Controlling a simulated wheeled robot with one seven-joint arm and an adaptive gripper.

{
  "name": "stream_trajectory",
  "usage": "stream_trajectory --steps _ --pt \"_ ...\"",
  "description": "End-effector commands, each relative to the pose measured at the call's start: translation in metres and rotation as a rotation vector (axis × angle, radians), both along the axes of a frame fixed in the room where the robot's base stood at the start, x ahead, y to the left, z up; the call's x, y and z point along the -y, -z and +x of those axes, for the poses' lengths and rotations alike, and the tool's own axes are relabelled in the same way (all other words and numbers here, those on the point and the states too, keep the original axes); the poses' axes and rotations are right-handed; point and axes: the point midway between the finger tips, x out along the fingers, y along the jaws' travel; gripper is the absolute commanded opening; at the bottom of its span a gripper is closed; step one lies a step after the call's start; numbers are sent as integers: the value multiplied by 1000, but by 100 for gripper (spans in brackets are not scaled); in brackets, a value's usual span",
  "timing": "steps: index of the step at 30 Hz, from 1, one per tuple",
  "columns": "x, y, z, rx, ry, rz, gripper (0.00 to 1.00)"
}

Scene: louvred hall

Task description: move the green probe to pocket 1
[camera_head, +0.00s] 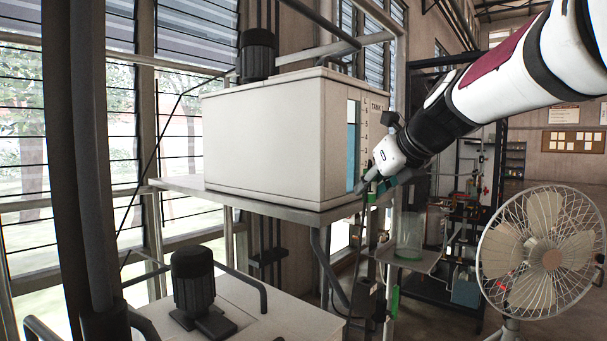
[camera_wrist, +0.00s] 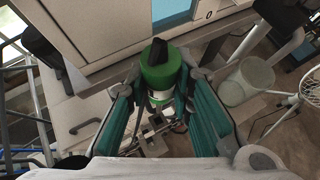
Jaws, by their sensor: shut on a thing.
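The green probe (camera_wrist: 162,68) has a green cap with a black top and a pale body below. In the wrist view it sits between the two teal fingers of my gripper (camera_wrist: 160,88), which is shut on it. In the head view my gripper (camera_head: 376,184) is at the front right corner of the white tank (camera_head: 270,135), beside its blue level window. The probe is small there and mostly hidden by the gripper. I cannot make out pocket 1 in either view.
The tank stands on a grey shelf (camera_head: 255,200). A clear beaker (camera_head: 409,236) stands on a small tray to the right, and shows in the wrist view (camera_wrist: 247,80). A wire-cage fan (camera_head: 540,255) is at the right. A dark motor (camera_head: 193,280) is at lower left.

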Motion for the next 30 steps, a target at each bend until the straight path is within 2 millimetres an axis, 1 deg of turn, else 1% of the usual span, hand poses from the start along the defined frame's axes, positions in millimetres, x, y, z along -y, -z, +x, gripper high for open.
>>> stream_trajectory --steps 1,6,12,18,30 --pt "0 7 0 -2 0 -1 0" --pt "0 28 0 -1 0 0 0" --pt "-1 47 0 -1 -2 0 0" --pt "0 55 0 0 -1 -1 0" --pt "1 62 -2 0 -1 -1 0"
